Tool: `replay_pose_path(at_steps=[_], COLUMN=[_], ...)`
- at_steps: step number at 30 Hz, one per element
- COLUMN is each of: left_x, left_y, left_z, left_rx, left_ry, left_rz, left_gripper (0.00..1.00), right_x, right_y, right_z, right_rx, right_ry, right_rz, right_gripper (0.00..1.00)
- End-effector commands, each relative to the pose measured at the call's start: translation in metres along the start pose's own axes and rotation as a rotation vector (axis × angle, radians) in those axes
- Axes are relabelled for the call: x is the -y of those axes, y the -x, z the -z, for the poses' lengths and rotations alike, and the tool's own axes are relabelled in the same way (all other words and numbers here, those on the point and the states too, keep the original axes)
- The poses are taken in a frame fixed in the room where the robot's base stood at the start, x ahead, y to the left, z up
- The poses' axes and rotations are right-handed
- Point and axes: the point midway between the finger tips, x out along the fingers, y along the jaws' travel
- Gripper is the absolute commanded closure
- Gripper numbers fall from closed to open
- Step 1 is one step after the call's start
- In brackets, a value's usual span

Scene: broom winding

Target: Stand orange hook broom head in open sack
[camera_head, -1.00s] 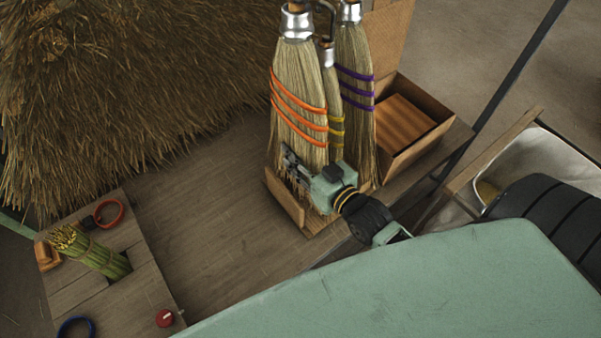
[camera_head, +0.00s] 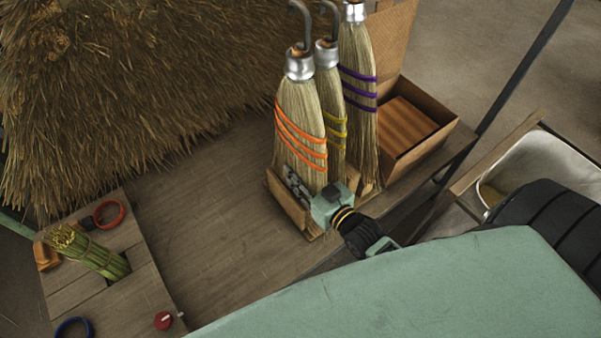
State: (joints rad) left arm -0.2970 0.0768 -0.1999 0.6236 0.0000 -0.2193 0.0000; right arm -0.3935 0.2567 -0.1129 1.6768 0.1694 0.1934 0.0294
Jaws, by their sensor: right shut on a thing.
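The orange-banded broom head (camera_head: 300,115) stands upright with a metal collar and a grey hook on top. It is in a low wooden holder (camera_head: 288,204) beside a yellow-banded broom head (camera_head: 331,90) and a purple-banded one (camera_head: 358,70). My right gripper (camera_head: 299,188) is shut on the lower bristles of the orange-banded broom head, at the holder. A pale sack-like lining (camera_head: 545,165) shows open in a frame at the right, partly hidden by my arm. My left gripper is not in view.
An open box with wooden blocks (camera_head: 448,121) stands right of the brooms. A large straw pile (camera_head: 130,90) fills the back left. A board (camera_head: 125,305) at the left holds a tied green bundle (camera_head: 92,253) and coloured rings. The bench middle is clear.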

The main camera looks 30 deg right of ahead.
Motion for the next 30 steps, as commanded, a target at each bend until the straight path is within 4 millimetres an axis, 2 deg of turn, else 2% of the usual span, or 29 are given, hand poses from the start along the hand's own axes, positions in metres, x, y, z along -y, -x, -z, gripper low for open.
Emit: replay_pose_path(at_steps=[3, 8, 9, 15, 24, 29, 30], left_x=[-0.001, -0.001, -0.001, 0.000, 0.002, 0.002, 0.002], left_y=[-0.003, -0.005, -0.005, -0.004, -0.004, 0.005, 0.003], left_z=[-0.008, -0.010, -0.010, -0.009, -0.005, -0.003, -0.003], left_rx=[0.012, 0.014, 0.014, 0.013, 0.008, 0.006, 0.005], left_ry=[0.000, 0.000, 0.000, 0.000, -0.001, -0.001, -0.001], left_rz=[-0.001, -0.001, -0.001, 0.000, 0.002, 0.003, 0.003], left_gripper=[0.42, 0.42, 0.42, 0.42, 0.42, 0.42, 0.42], right_x=[0.000, 0.000, 0.000, 0.000, 0.000, 0.000, 0.000], right_y=[-0.001, -0.002, -0.001, -0.001, -0.001, 0.001, 0.006], right_z=[-0.003, -0.007, -0.009, -0.008, -0.007, 0.008, 0.004], right_rx=[-0.004, -0.004, 0.000, -0.001, -0.001, -0.002, 0.003], right_ry=[0.000, 0.000, 0.000, 0.000, 0.000, 0.000, 0.000], right_rz=[0.000, 0.000, 0.000, 0.000, 0.000, 0.000, 0.000], right_gripper=[1.00, 1.00, 0.69, 0.52, 0.51, 0.51, 0.51])
